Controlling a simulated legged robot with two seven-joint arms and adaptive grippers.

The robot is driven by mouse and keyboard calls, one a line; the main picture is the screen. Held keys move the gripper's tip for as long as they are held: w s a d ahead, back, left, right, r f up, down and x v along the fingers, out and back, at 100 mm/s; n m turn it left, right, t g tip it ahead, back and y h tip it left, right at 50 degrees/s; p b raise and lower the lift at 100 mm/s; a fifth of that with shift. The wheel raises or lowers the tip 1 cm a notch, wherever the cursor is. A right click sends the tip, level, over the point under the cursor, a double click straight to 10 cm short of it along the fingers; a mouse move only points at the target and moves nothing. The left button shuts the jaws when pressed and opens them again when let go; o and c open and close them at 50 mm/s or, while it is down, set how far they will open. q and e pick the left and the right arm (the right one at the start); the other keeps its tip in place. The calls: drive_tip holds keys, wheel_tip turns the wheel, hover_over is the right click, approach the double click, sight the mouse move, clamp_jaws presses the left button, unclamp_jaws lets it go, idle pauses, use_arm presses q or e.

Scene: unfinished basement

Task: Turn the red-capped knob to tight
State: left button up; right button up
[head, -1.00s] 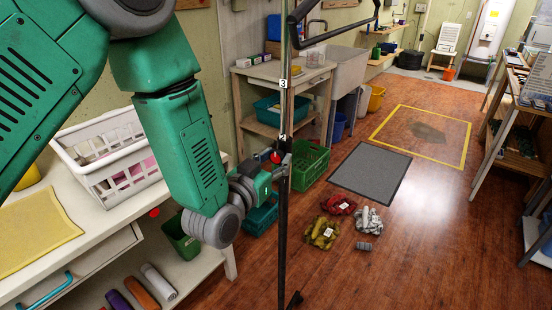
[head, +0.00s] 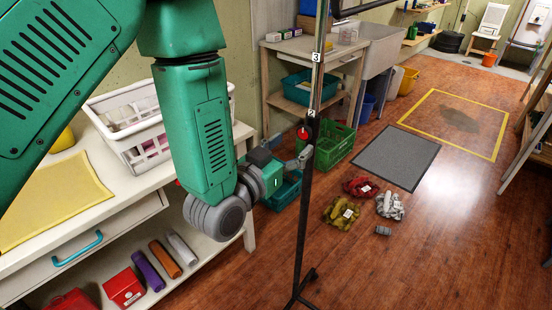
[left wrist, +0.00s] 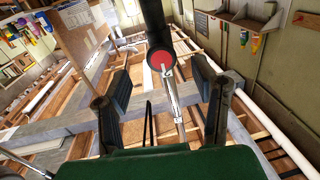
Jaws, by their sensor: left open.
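The red-capped knob (head: 302,133) sits on a dark collar of an upright stand pole (head: 300,210), just below the label marked 2 (head: 311,113). In the left wrist view the round red cap (left wrist: 162,61) faces the camera. My left gripper (head: 287,155) is just below and left of the knob in the head view. In the left wrist view its two dark fingers (left wrist: 163,86) are spread apart, with the cap appearing between and slightly beyond the tips. I see no contact with the cap. My right gripper is not in view.
A white workbench (head: 130,185) with a white basket (head: 150,140) stands at the left. A green crate (head: 336,150) and several bundled items lie on the floor behind the pole. A grey mat (head: 398,158) lies further back. The wooden floor at right is clear.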

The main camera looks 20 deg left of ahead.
use_arm(q)
drive_tip(key=v, duration=0.6)
drive_tip(key=shift+s, duration=0.3)
drive_tip(key=shift+a, duration=0.1)
drive_tip(key=s+a+f+g+y, duration=0.15)
drive_tip(key=s+f+g, duration=0.25)
drive_tip(key=f, duration=0.5)
drive_tip(key=s+a+f+g+y, duration=0.1)
drive_tip(key=s+a+f+g, duration=0.2)
drive_tip(key=f, duration=0.6)
drive_tip(key=s+a+f+n+g, duration=0.1)
drive_tip(key=s+a+f+g, duration=0.1)
drive_tip(key=s+f+g, duration=0.3)
drive_tip(key=s+a+f+n+g+y, duration=0.1)
drive_tip(key=s+f+g, duration=0.4)
drive_tip(key=s, duration=0.7)
drive_tip(key=shift+s+a+f, duration=0.3)
drive_tip(key=shift+a+f, duration=0.45)
drive_tip(key=shift+w+y, duration=0.15)
drive_tip(key=shift+y, duration=0.1)
